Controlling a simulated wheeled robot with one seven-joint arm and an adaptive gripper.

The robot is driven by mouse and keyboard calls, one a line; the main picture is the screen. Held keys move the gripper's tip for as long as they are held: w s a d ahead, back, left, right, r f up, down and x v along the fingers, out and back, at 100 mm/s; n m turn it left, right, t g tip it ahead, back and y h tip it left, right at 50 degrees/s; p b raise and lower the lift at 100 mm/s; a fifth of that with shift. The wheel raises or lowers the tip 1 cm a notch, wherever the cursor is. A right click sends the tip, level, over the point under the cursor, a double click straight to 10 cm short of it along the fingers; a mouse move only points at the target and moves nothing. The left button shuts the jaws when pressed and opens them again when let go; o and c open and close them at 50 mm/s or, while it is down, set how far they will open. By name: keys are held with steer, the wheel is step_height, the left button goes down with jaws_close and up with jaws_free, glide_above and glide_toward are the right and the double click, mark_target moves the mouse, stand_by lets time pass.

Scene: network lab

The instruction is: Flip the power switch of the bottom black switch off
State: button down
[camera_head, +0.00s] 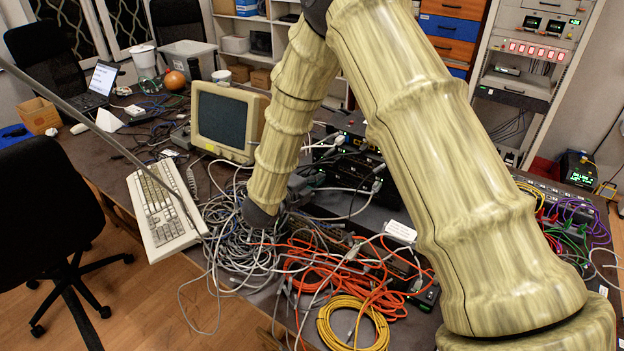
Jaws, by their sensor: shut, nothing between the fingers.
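A stack of black switches (352,157) with small lights and plugged-in cables stands on the table, right of my wrist and partly behind my arm. Its lower units are crossed by white and grey cables, so the bottom black switch and its power switch cannot be made out clearly. My forearm comes down to a dark wrist joint at the cable pile. My gripper (304,184) is a dark shape just right of that wrist, close to the left side of the stack. It looks shut and empty. Its fingertips are small and hard to separate from the dark equipment; contact cannot be told.
Tangled grey cables (228,232), orange cables (335,272) and a yellow coil (352,325) crowd the table front. A beige keyboard (163,210) and CRT monitor (222,120) stand left. My upper arm hides much of the table's right side. A rack (525,85) stands behind.

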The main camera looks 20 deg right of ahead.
steer(key=shift+w+d+r+g+y, duration=0.15)
steer(key=shift+d+r+g+y, duration=0.1)
steer(key=shift+r+g+y, duration=0.05)
steer(key=shift+f, duration=0.1)
steer(key=shift+r+p, duration=0.35)
steer(key=shift+r, duration=0.45)
